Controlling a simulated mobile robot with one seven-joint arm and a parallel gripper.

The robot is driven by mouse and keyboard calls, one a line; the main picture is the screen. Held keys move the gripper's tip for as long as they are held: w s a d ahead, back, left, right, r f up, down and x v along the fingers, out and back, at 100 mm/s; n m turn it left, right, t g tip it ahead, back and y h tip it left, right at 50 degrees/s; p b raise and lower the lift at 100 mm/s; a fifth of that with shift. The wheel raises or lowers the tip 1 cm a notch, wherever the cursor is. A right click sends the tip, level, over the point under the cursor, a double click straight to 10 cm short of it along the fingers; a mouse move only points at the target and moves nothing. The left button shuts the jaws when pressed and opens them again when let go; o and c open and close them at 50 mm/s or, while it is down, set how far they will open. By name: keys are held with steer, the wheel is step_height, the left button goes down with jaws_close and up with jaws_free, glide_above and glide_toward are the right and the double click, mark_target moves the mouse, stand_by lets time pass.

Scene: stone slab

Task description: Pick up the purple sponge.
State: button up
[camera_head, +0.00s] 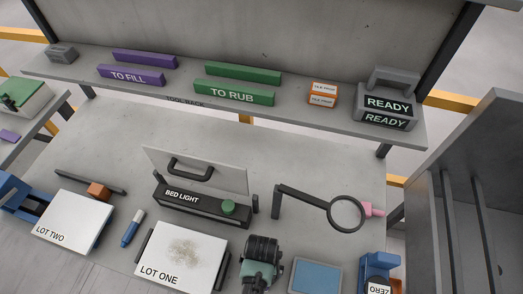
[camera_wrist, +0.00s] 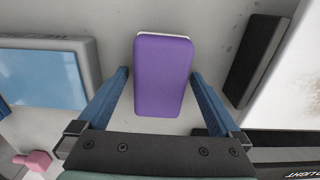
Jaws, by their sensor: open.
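The purple sponge (camera_wrist: 163,88) is a rounded block with a pale layer showing at its far edge in the wrist view. My gripper (camera_wrist: 160,75) is open, its two blue fingers to the left and right of the sponge, with a narrow gap at the left. I cannot tell how far above the slab the fingertips are. In the head view my gripper (camera_head: 260,268) is at the bottom middle, between the LOT ONE block and the blue panel. The sponge cannot be made out there, apparently hidden under my gripper.
The white LOT ONE block (camera_head: 165,270) and blue panel (camera_head: 316,278) flank my gripper closely. The BED LIGHT box (camera_head: 190,207) and a magnifier (camera_head: 346,213) stand behind. A dark bar (camera_wrist: 254,62) lies right of the sponge. A raised shelf (camera_head: 300,112) crosses the back.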

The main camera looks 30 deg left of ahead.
steer(key=c, duration=1.3)
steer(key=shift+o, duration=0.2)
steer(key=shift+r, duration=0.1)
step_height(320, 180, up, 10)
steer(key=shift+f+b, duration=0.1)
steer(key=shift+b, duration=0.2)
